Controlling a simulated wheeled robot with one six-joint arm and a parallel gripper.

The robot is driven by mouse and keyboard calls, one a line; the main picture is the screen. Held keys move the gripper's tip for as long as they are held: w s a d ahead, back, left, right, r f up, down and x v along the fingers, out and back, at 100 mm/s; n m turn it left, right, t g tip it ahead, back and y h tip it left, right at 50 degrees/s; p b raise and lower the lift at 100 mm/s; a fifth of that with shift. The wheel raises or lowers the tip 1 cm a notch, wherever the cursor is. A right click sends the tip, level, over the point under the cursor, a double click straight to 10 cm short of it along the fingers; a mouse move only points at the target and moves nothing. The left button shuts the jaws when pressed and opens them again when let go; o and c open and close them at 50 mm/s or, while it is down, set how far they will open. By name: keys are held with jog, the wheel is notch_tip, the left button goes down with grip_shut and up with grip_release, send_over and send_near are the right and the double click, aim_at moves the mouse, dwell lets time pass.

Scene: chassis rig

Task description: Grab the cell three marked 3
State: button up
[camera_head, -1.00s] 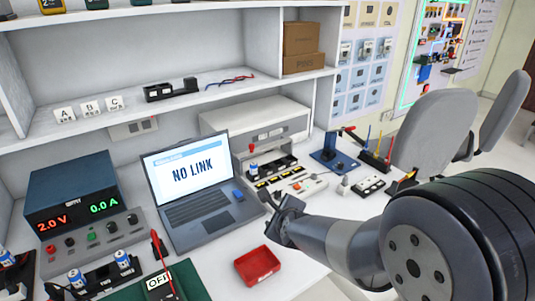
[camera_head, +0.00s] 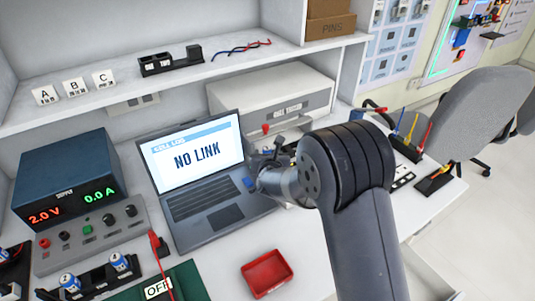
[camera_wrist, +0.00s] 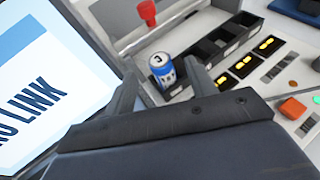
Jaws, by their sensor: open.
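Cell three (camera_wrist: 161,68) is a small blue and white cylinder with a 3 on its top. It stands upright at the left end of a black slotted holder (camera_wrist: 212,50) in the wrist view. My gripper (camera_wrist: 163,70) is open, its two dark fingers to the left and right of the cell in that picture. The fingers appear nearer the camera than the cell, and I see no contact.
The open laptop (camera_head: 205,205) reading NO LINK is close to my gripper's left. A red-topped post (camera_wrist: 147,12) stands behind the cell. A panel with yellow-lit displays (camera_wrist: 243,66) lies to the right. Two other cells (camera_head: 70,282) (camera_head: 119,262) and a red tray (camera_head: 267,273) are at the front.

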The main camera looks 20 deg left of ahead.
aim_at(267, 151)
jog(key=shift+f+p+x, duration=0.1)
jog(key=shift+p+x, duration=0.45)
jog(key=shift+x, duration=0.9)
jog(key=shift+f+p+x, duration=0.15)
jog(key=shift+p+x, duration=0.35)
jog(key=shift+x, duration=1)
jog(key=shift+s, duration=0.15)
jog(key=shift+c, duration=0.5)
grip_shut()
